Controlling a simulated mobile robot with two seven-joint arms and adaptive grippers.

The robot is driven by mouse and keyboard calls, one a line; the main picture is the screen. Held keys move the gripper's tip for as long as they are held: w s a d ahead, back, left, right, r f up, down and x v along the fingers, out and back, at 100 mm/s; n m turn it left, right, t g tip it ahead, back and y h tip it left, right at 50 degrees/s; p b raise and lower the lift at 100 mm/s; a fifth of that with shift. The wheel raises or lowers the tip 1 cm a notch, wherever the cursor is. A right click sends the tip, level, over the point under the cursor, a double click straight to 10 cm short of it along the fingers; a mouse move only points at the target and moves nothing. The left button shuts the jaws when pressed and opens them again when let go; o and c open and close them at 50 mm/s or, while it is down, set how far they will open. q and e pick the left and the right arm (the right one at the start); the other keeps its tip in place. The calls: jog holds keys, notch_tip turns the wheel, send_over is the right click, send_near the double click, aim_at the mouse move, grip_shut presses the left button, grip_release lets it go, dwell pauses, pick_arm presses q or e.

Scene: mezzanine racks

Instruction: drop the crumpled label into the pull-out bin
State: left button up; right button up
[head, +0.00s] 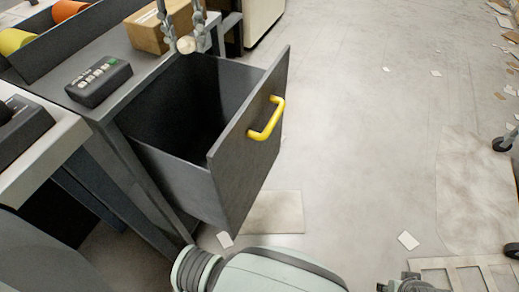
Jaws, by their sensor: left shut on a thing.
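The pull-out bin (243,150) is a dark grey open-topped drawer with a yellow handle, pulled out from the bench. Its inside is dark, and I cannot see its floor. My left gripper (185,40) comes into view at the top edge, shut on the crumpled label (187,46), a small cream ball between its fingertips. In the picture the label appears just beyond the bin's far left corner; its height is hard to judge. My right gripper (405,285) is cut off at the bottom edge, so its jaws cannot be judged.
On the bench stand a dark keypad (98,80), a cardboard box (160,28) and a tray with orange and yellow rolls (14,41). Paper scraps (408,240) and a flat cardboard sheet (272,213) lie on the floor. The floor right of the bin is mostly clear.

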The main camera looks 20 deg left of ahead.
pick_arm(q)
jog(key=shift+f, duration=0.5)
jog(key=o, duration=0.8)
jog(key=shift+o, duration=0.2)
notch_tip(320, 180, up, 12)
